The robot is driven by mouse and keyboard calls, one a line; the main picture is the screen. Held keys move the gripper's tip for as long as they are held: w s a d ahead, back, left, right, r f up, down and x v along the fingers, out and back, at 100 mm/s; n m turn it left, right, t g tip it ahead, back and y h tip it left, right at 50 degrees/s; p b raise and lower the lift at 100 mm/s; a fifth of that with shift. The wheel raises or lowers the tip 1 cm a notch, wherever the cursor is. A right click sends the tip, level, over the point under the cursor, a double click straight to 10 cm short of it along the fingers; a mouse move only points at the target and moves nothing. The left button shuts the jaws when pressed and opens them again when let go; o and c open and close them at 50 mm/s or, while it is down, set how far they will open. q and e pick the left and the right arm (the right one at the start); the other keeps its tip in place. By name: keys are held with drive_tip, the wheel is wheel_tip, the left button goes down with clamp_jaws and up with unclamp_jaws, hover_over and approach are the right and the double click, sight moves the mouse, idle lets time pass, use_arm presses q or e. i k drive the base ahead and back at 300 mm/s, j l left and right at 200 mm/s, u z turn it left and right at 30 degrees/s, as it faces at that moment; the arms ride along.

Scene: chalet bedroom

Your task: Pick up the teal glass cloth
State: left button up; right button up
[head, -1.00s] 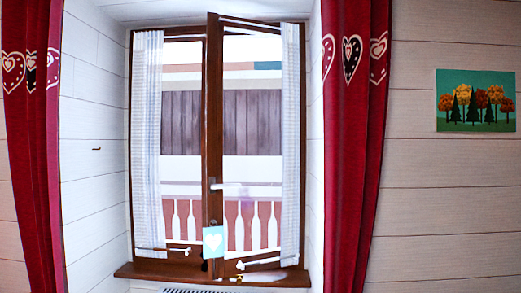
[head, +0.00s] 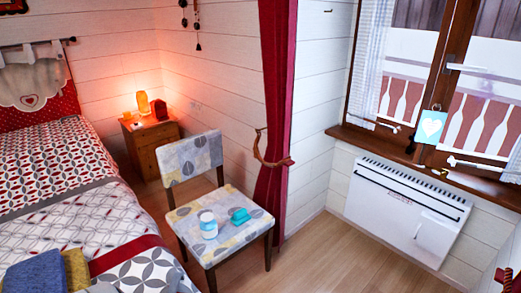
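A small folded teal cloth (head: 239,215) lies on the seat of the patterned chair (head: 188,235), toward its right side. A white and pale blue jar or tub (head: 208,224) stands just left of it on the same seat, apart from the cloth or nearly touching; I cannot tell which. Neither of my grippers shows in the head view.
The bed (head: 60,190) fills the left, with blue and yellow folded towels (head: 37,272) at its near end. A bedside table (head: 150,135) with a lit lamp stands behind the chair. A white heater (head: 405,205) hangs under the window. The wooden floor (head: 325,255) right of the chair is clear.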

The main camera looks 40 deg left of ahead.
sight(240, 217)
drive_tip(key=u, duration=1.55)
drive_tip(key=i+l+u, duration=0.2)
drive_tip(key=i+l, duration=0.3)
